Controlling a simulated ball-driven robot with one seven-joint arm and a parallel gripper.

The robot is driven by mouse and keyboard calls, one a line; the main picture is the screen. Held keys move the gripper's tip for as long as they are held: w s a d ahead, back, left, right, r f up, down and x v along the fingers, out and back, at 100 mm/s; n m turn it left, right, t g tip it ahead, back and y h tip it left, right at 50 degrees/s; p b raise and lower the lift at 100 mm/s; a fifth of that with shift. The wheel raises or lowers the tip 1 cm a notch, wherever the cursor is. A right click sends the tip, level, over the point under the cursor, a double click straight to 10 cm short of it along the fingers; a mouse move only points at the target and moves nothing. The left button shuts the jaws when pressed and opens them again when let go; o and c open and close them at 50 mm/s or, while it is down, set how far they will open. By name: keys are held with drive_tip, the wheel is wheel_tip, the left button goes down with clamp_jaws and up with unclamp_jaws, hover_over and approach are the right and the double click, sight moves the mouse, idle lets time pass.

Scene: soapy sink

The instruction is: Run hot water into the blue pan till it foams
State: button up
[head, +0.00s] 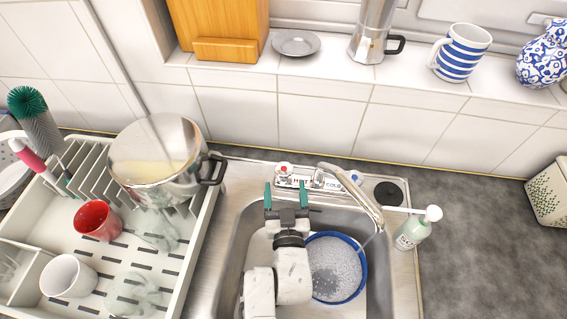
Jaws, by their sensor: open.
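The blue pan (363,284) sits in the steel sink (233,262), partly hidden by my arm. Whitish, speckled, foam-like content covers much of its inside, with a greyer patch low in it. The tap spout (362,194) reaches over the pan's right side, and a thin pale stream seems to fall from its tip. The hot knob (284,170), with a red mark, stands at the left of the tap base. The cold knob (354,178), with a blue mark, is at the right. My gripper (286,194) is open and empty, its teal fingers pointing toward the hot knob, just in front of it.
A white soap bottle (412,232) with a pump stands right of the sink. At left, a dish rack (190,262) holds a steel pot (150,165), a red cup (97,220), a white cup (68,275) and glasses. The grey counter (480,240) at right is mostly clear.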

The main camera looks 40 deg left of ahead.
sight(285, 180)
drive_tip(key=shift+b+x, duration=0.3)
drive_tip(key=shift+x, duration=0.95)
drive_tip(key=shift+w+a+f+b, duration=0.4)
drive_tip(key=shift+w+b, duration=0.1)
drive_tip(key=shift+b, duration=0.5)
drive_tip(key=b+x, duration=0.3)
drive_tip(key=b, duration=0.1)
drive_tip(key=shift+w+a+r+b, duration=0.1)
drive_tip(key=shift+a+r+b, duration=0.05)
drive_tip(key=shift+b, duration=0.2)
drive_tip(key=shift+w+a+r+b, duration=0.25)
drive_tip(key=shift+w+a+b, duration=0.2)
drive_tip(key=shift+b, duration=0.1)
